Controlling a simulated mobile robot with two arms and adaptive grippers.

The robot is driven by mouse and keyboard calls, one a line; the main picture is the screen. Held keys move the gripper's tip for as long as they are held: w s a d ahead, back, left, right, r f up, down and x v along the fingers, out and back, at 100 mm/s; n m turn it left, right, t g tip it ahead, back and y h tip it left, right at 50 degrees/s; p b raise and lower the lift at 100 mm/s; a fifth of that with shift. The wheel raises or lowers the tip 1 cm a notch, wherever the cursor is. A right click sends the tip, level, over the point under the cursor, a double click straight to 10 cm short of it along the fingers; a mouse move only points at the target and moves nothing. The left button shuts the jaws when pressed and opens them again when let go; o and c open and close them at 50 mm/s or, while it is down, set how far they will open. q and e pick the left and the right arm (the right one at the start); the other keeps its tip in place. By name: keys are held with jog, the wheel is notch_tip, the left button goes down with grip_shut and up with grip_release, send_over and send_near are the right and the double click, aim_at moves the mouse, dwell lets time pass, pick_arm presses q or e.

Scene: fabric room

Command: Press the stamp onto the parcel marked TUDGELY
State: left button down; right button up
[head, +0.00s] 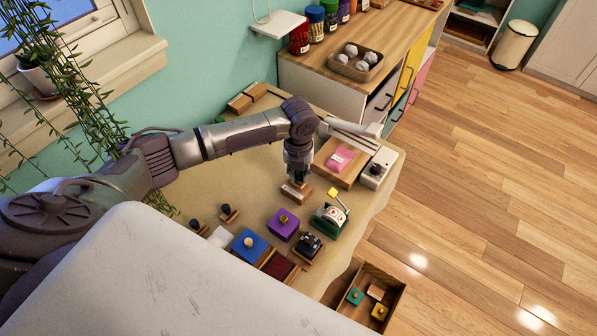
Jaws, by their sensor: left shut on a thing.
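My left gripper (298,178) points down over the middle of the table and is shut on a small wooden block with a pale label strip (294,192), which looks like the stamp. I cannot tell whether its underside touches the table. A pink packet with a white label (340,158) lies in a wooden tray (325,176) to the right of the gripper; its lettering is too small to read, so I cannot tell whether it is the TUDGELY parcel. Two dark-handled stamps on wooden bases (228,212) (197,226) stand at the left. My right gripper is not in view.
Purple (283,224) and blue (249,244) knobbed boxes, a dark red pad (279,266), a black device (308,246) and a green-and-white device (330,217) crowd the near side. A white device (377,172) stands right of the tray. Brown blocks (240,103) lie at the back.

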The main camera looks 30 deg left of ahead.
pick_arm(q)
jog(key=shift+f+b, duration=0.35)
jog(key=shift+f, duration=0.25)
dwell(0.5)
dwell(0.7)
jog(key=shift+s+f, duration=0.1)
dwell(0.6)
jog(key=shift+p, duration=0.3)
notch_tip(320, 180, up, 7)
jog(key=p, duration=0.7)
dwell(0.4)
